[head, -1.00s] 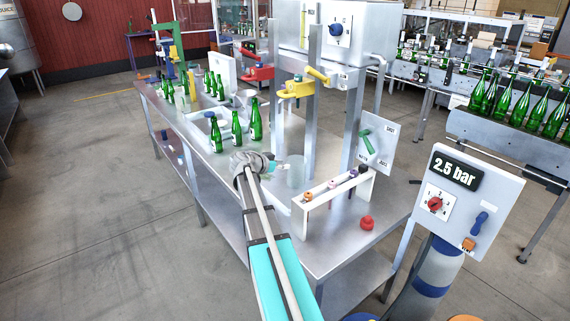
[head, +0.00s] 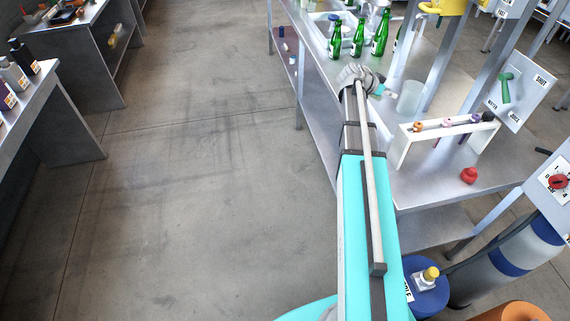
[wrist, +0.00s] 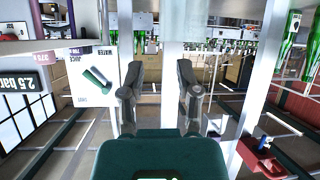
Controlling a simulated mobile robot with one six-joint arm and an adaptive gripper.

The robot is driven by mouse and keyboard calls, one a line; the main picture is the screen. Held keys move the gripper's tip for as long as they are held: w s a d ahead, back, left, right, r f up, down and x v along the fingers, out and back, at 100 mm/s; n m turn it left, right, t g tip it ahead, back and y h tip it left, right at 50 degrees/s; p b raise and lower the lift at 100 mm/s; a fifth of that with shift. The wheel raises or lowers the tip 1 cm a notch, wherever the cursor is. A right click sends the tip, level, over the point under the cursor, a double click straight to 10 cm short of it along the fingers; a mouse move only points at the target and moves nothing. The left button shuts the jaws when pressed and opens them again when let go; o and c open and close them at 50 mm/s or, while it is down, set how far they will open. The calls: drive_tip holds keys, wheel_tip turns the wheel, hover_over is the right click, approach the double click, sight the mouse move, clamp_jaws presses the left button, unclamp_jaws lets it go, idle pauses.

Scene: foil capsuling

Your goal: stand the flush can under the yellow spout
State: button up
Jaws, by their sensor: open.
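A pale, translucent grey can (head: 410,96), which looks like the flush can, stands upright on the steel bench in the head view. The yellow spout (head: 445,6) is on the steel frame above and beyond it, cut by the top edge. My gripper (head: 382,90) is just left of the can in the head view, and its fingers are small and partly hidden by my wrist. In the wrist view my gripper (wrist: 158,95) has its two fingers apart with nothing between them.
Green bottles (head: 358,40) stand left of the frame. A white rack (head: 448,140) with small coloured items and a red knob-like object (head: 469,175) are right of my arm. A valve panel with a green handle (head: 504,88) stands behind. The floor at left is clear.

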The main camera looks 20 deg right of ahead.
drive_tip(key=s+a+f+n+y, duration=0.3)
drive_tip(key=s+a+n+y, duration=0.1)
drive_tip(key=a, duration=1.1)
drive_tip(key=s+a+f+n+y, duration=0.3)
drive_tip(key=a+n, duration=0.4)
drive_tip(key=a, duration=0.8)
drive_tip(key=s+a+f+n+y, duration=0.4)
drive_tip(key=s+a+n+y, duration=0.1)
drive_tip(key=a, duration=1)
drive_tip(key=shift+s+a+n, duration=0.15)
drive_tip(key=shift+s+n, duration=0.55)
drive_tip(key=shift+s, duration=0.4)
